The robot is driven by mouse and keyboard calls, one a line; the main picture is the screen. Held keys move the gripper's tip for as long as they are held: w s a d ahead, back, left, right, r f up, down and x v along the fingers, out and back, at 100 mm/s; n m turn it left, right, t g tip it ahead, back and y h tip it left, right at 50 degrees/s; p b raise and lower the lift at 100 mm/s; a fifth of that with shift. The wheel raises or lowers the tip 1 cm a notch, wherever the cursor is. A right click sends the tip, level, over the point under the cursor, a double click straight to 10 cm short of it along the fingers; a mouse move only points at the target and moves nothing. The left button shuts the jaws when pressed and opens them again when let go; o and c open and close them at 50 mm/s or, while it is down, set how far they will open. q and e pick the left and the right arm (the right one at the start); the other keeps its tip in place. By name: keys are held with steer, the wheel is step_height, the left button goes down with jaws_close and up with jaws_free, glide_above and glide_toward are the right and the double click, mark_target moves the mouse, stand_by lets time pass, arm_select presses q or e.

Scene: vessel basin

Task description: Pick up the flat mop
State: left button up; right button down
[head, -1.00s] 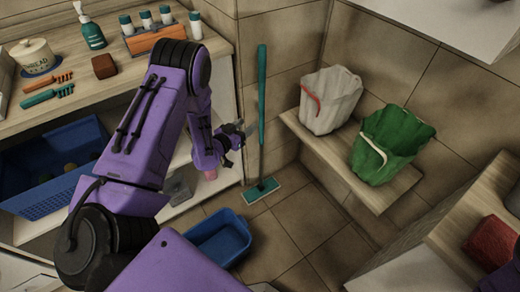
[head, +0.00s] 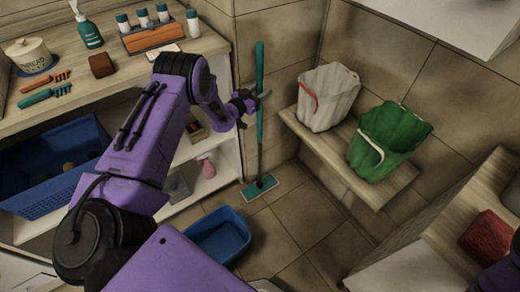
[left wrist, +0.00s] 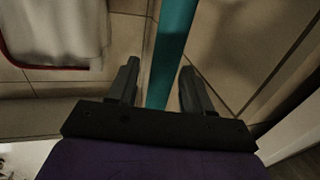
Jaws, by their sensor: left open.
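The flat mop (head: 260,120) stands upright in the corner by the shelf in the head view. It has a teal upper handle, a grey lower pole and a teal-and-white flat head (head: 260,188) on the floor. My left gripper (head: 258,98) is at the handle, a little above its middle. In the left wrist view the teal handle (left wrist: 170,50) runs between the two open fingers of my left gripper (left wrist: 158,88). Both fingers appear apart from it. A purple part of mine shows at the right edge of the head view, but my right gripper is not visible.
A wooden shelf unit (head: 215,50) stands left of the mop. A blue basin (head: 218,236) lies on the floor in front of the mop. Tiled walls are close behind.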

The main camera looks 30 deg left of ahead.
arm_select(q)
jaws_close()
steer(key=shift+r, duration=0.1)
steer(key=shift+r, duration=0.1)
steer(key=shift+w+r, duration=0.1)
steer(key=shift+r, duration=0.55)
steer(key=s+d+r, duration=0.4)
steer(key=s+r, duration=0.7)
steer(key=s, duration=0.2)
steer(key=shift+s+r, duration=0.2)
steer(key=shift+s, duration=0.1)
steer(key=c, duration=0.9)
jaws_free()
steer(key=shift+d, duration=0.1)
jaws_close()
